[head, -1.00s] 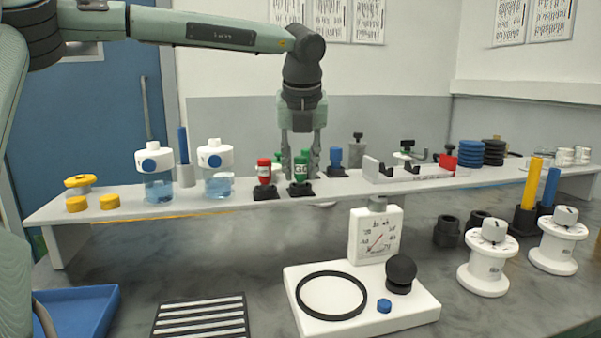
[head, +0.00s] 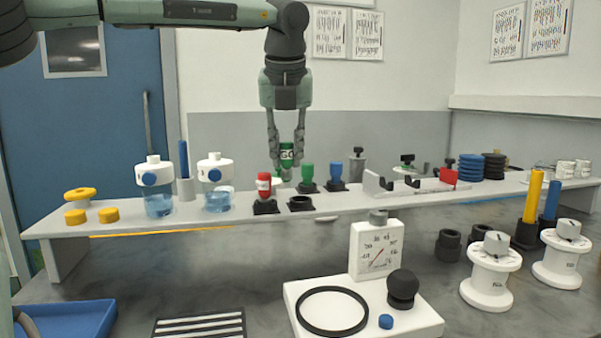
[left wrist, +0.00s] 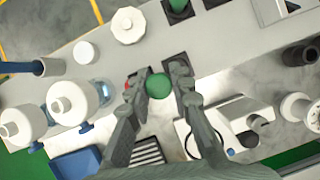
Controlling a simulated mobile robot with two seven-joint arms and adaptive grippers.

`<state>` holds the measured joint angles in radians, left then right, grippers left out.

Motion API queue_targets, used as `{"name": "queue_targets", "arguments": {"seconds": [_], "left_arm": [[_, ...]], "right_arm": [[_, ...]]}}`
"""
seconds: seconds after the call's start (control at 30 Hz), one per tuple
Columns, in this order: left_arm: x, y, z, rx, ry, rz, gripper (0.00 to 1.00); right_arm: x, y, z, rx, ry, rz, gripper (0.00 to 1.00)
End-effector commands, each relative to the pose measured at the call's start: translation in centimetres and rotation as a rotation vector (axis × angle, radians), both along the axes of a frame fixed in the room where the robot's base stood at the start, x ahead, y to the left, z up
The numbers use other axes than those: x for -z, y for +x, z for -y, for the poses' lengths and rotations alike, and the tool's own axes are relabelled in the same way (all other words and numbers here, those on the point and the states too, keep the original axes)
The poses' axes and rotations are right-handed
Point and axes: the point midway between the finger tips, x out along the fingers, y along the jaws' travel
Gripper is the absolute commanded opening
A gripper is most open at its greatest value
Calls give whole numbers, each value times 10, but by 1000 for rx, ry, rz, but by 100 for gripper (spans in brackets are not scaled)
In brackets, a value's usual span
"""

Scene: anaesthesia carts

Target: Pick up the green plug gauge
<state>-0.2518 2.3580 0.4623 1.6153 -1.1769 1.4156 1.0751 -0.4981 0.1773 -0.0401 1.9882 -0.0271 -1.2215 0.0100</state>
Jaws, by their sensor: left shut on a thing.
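My left gripper (head: 286,172) is shut on the green plug gauge (head: 287,155), which has "GO" lettering on its body. It holds the gauge upright in the air, above and apart from the white shelf. In the left wrist view the round green end of the gauge (left wrist: 159,86) shows between the two fingers (left wrist: 160,90). An empty black holder (head: 300,203) stands on the shelf below. A second green gauge (head: 307,171) stands in its own black holder behind it. My right gripper is not in view.
A red gauge (head: 264,184) stands in a holder left of the empty one, and a blue gauge (head: 336,171) stands to the right. Two white-capped jars (head: 215,168) stand farther left on the shelf (head: 130,222).

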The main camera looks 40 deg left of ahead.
Motion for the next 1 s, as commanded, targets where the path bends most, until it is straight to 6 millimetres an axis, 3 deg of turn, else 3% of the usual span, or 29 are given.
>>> {"name": "queue_targets", "arguments": {"seconds": [0.2,0.5,1.0], "left_arm": [[-25,-37,-17,1,0,6,0],[-46,-71,-32,0,1,2,0],[-52,-79,-36,1,1,1,0]], "right_arm": [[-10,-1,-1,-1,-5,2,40],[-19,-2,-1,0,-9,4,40],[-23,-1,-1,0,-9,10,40]]}}
